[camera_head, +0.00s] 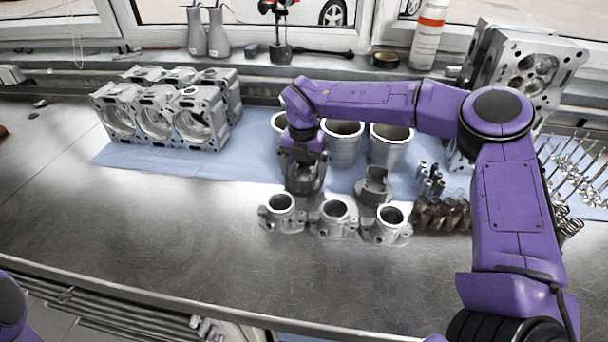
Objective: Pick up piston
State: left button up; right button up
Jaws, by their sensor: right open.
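My right gripper (303,160), at the end of the purple arm, points down over the workbench and is open. A grey metal piston (306,184) sits right under it, partly covered by the gripper. I cannot tell whether the fingers touch it. A second piston (373,188) stands to the right on the edge of the blue cloth, apart from the gripper. My left gripper is not in view; only a bit of purple arm shows at the lower left.
Three small metal housings (334,214) stand in a row in front of the pistons. Cylinder liners (343,148) stand behind. An engine block (165,112) is at left, a cylinder head (528,68) at right. Springs (440,214) lie right. The bench front (180,220) is clear.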

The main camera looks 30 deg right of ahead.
jog(key=shift+s+d, duration=0.1)
jog(key=shift+s, duration=0.05)
jog(key=c, duration=1.4)
